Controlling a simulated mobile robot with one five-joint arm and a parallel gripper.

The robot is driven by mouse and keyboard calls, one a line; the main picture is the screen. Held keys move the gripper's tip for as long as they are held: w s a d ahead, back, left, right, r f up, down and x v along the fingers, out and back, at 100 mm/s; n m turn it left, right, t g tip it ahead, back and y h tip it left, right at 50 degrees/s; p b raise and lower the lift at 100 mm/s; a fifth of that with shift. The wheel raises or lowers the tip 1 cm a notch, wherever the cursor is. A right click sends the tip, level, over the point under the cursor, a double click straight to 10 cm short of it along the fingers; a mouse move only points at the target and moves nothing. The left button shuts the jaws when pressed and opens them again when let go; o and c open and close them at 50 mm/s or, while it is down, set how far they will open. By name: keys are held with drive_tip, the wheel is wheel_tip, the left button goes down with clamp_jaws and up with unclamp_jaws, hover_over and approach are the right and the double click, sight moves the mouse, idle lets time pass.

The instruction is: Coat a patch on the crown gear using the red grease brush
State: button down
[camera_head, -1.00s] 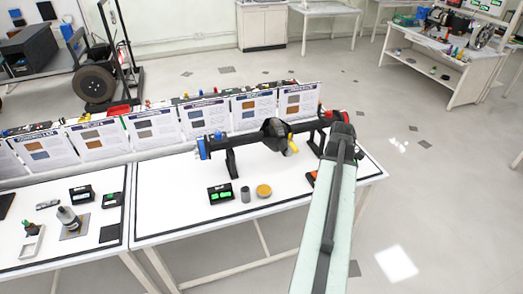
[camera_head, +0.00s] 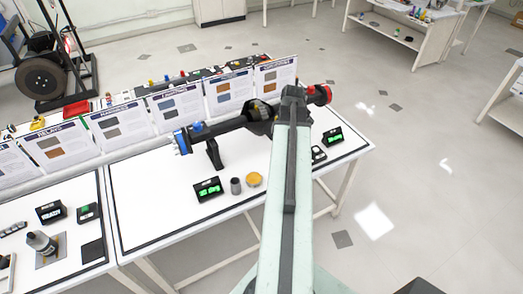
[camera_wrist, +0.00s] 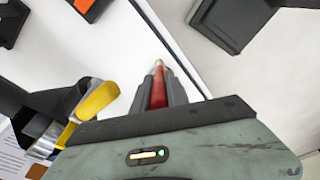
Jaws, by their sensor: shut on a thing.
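In the wrist view, my gripper (camera_wrist: 160,90) is shut on the red grease brush (camera_wrist: 158,76). Its pale tip points away from the jaws, over white surface, with nothing seen touching it. A black axle assembly (camera_head: 226,126) with a round housing (camera_head: 259,118) rests on a stand on the table in the head view. My arm covers part of the housing and hides my gripper and the brush there. A yellow curved part (camera_wrist: 97,101) beside dark and metallic parts lies left of the jaws in the wrist view. I cannot clearly make out the crown gear.
Another black box (camera_head: 332,137) stands right of my arm. Upright poster boards (camera_head: 174,102) line the back edge.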

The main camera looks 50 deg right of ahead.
drive_tip(key=w+a+m+t+y+b, duration=0.1)
drive_tip(key=w+a+m+t, duration=0.15)
drive_tip(key=w+a, duration=0.25)
wheel_tip(320, 180, down, 6)
drive_tip(key=b, duration=0.6)
drive_tip(key=shift+d+f+m, duration=0.15)
drive_tip(key=shift+d+m, duration=0.15)
drive_tip(key=shift+m, duration=0.05)
drive_tip(key=shift+f+b, duration=0.55)
drive_tip(key=shift+b, duration=0.05)
idle(1.3)
drive_tip(key=shift+r, duration=0.1)
wheel_tip(320, 180, up, 7)
drive_tip(key=p, duration=0.7)
drive_tip(key=shift+w, duration=0.1)
idle(0.4)
